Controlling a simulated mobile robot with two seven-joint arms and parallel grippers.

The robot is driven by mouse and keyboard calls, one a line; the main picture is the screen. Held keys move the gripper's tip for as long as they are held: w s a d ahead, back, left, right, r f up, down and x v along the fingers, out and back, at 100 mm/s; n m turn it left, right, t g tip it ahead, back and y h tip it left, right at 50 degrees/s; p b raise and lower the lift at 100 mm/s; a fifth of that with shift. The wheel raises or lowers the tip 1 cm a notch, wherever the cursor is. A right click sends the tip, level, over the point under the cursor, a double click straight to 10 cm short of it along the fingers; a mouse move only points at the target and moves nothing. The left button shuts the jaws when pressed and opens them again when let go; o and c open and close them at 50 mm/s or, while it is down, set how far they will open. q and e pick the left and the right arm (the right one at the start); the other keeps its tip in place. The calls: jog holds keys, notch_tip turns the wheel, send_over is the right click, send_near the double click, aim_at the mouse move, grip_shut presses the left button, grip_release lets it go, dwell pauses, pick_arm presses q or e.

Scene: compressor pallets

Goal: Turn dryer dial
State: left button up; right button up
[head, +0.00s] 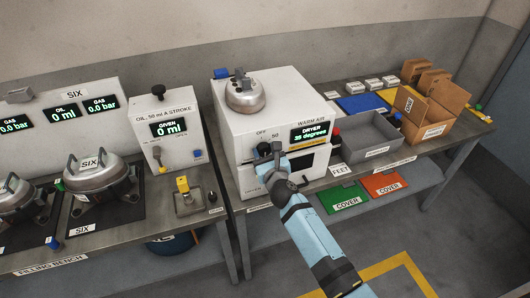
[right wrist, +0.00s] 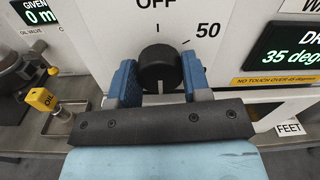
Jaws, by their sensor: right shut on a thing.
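The dryer (head: 262,100) is a white box on the bench, with a "WARM AIR" label and a display (head: 311,134) reading 35 degrees. Its black dial (right wrist: 157,63) sits on the front face below the OFF mark, with a 50 mark up to its right. My right gripper (right wrist: 160,74) has one blue finger pad on each side of the dial and is shut on it. In the head view my right gripper (head: 270,155) covers most of the dial. The left gripper is not in view.
A lidded metal pot (head: 245,94) stands on the dryer. A grey tray (head: 372,138) and an open cardboard box (head: 432,108) are on the bench to the right. The oil dispenser (head: 168,130) stands left. Green and red covers (head: 384,184) lie on the lower shelf.

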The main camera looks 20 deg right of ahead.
dwell(0.3)
jog(key=o, duration=0.9)
jog(key=shift+o, duration=0.2)
jog(key=shift+s, duration=0.1)
jog(key=s+b, duration=0.1)
jog(key=s, duration=1.2)
jog(key=shift+s+b, duration=0.3)
jog(key=shift+s, duration=0.05)
